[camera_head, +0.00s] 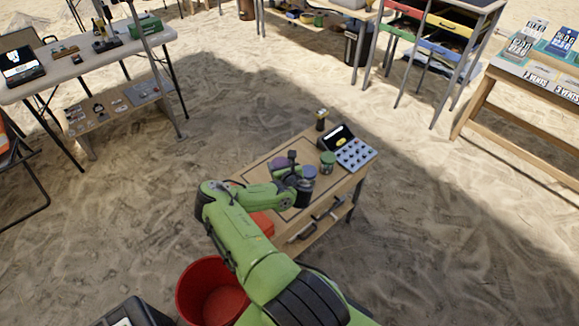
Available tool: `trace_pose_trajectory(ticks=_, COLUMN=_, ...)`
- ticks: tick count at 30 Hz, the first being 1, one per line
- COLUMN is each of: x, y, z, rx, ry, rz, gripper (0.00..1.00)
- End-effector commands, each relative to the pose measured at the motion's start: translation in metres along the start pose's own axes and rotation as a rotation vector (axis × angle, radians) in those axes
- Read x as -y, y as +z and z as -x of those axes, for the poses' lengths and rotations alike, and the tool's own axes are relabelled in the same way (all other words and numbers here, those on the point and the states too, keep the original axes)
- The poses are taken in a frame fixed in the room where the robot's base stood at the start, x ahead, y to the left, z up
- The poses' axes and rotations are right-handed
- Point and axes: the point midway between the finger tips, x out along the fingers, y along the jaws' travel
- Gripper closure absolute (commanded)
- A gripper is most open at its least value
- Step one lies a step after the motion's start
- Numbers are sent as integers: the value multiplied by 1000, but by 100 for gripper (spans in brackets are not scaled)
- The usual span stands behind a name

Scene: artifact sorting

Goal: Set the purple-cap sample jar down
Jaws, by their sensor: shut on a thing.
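My green arm reaches over the small wooden table (248,165). My gripper (291,160) is a small dark shape at its end, above the tabletop, with its fingers mostly hidden by my wrist. A purple round cap, which looks like that of the purple-cap sample jar (279,164), shows just left of the gripper. My gripper is shut on this jar. The jar's body is largely hidden, and I cannot tell whether its base touches the table.
A green-lidded jar (327,161) stands right of my gripper, beside a panel with round buttons (356,153) and a small screen (338,137). A dark bottle (321,120) stands at the back corner. A red bucket (212,292) is on the sand below.

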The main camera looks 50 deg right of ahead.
Motion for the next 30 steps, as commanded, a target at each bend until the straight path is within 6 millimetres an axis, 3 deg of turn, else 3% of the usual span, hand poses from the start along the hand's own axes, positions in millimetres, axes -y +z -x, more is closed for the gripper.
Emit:
trace_pose_trajectory(ticks=3, x=1, y=-32, z=-13, rx=1, ry=-1, rz=-8, gripper=62)
trace_pose_trajectory(ticks=12, x=0, y=-82, z=-34, rx=0, ry=-1, rz=-6, gripper=62)
trace_pose_trajectory(ticks=25, x=-2, y=-93, z=-38, rx=0, ry=1, rz=-2, gripper=63)
trace_pose_trajectory(ticks=26, x=-2, y=-92, z=-38, rx=0, ry=0, rz=-3, gripper=28)
trace_pose_trajectory(ticks=30, x=-1, y=-91, z=-38, rx=0, ry=0, rz=-2, gripper=7)
